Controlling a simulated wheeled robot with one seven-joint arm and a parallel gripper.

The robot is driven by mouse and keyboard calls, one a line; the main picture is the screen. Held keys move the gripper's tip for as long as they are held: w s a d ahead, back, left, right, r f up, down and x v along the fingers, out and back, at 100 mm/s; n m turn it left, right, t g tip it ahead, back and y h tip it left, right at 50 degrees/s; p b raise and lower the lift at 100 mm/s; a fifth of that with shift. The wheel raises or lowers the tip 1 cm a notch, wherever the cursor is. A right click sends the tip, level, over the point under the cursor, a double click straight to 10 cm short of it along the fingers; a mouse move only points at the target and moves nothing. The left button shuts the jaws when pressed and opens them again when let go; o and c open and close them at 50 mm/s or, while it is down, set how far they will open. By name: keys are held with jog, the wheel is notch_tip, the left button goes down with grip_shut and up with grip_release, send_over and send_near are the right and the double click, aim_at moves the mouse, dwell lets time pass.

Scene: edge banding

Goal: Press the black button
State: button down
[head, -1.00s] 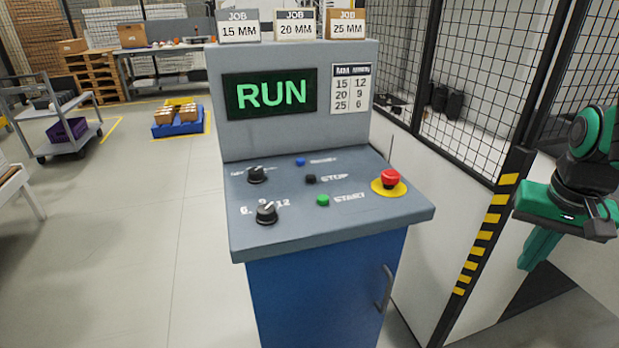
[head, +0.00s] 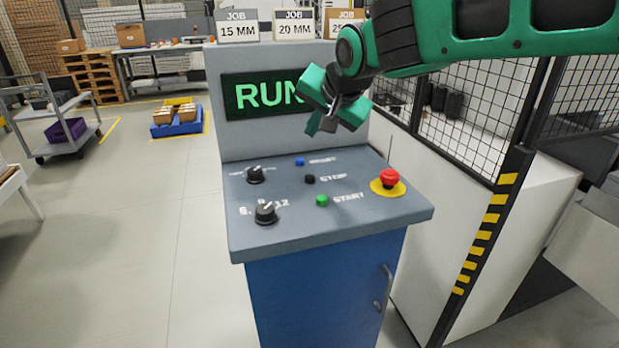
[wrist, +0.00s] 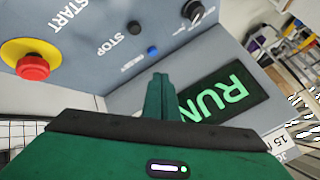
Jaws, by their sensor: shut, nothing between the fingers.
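The black button (head: 310,179) is a small round cap on the sloped grey panel (head: 400,213), beside the word STOP. It sits between the blue button (head: 299,161) and the green button (head: 321,200). In the wrist view the black button (wrist: 134,27) is near the top, beyond the fingers. My gripper (head: 313,128) is shut and empty. In the head view it shows above the buttons, in front of the screen, apart from the panel. In the wrist view its closed green fingers (wrist: 158,92) point toward the panel's back edge near the blue button.
A red emergency button (head: 390,179) on a yellow base is at the panel's right. Two black knobs (head: 255,174) are on the left. The screen (head: 255,97) reads RUN, partly hidden by my gripper. A mesh fence (head: 490,90) stands at the right.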

aim_at(312, 179)
jog(key=shift+a+r, duration=0.1)
jog(key=shift+a, duration=0.15)
jog(key=shift+f, duration=5.25)
jog(key=shift+r, duration=0.9)
